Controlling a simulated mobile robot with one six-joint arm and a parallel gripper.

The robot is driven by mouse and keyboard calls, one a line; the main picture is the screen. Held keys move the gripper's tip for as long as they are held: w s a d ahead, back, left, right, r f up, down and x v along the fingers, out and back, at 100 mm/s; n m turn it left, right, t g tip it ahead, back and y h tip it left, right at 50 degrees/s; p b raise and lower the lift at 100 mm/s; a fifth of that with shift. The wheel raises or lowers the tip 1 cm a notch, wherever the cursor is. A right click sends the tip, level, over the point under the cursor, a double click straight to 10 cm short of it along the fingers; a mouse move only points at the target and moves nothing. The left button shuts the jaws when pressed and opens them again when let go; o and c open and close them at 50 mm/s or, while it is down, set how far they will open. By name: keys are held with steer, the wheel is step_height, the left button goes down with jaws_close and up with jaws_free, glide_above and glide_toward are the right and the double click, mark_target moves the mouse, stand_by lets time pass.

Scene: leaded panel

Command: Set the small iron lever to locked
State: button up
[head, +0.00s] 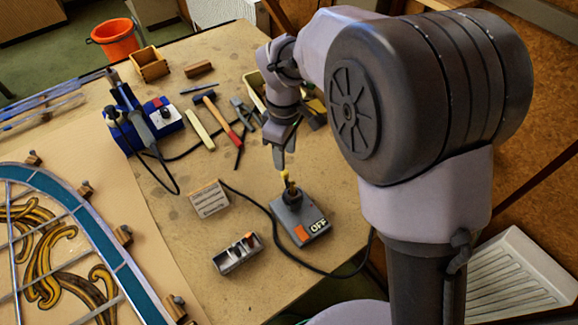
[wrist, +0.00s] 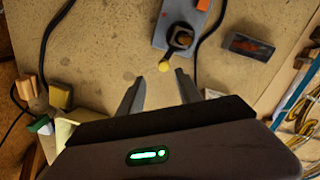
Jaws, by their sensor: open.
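A grey box (head: 302,217) on the table carries a short dark lever (head: 290,191) with a yellow tip (head: 284,174). The box has an orange patch (head: 300,232) and a label reading OFF (head: 318,226). I see no label reading locked. In the wrist view the lever (wrist: 181,38) leans toward my gripper, its yellow tip (wrist: 164,66) just ahead of the gap between the fingers. My gripper (head: 280,163) is open and empty, pointing down close to the tip; its spread fingers also show in the wrist view (wrist: 158,82). I see no clear contact.
A cable (head: 262,210) runs around the box. A small card stand (head: 209,198) and an open metal tin (head: 238,254) stand left of it. Behind lie a hammer (head: 222,118), other tools and a blue soldering station (head: 163,122). The leaded panel (head: 75,215) is at the left.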

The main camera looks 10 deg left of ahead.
mark_target(285, 172)
steer(key=f, duration=0.2)
steer(key=s+f+b, duration=0.1)
steer(key=f, duration=0.2)
steer(key=shift+s+f, duration=0.15)
steer(key=shift+f, duration=0.4)
steer(key=shift+w+r, duration=0.1)
steer(key=shift+w, duration=0.1)
jaws_close()
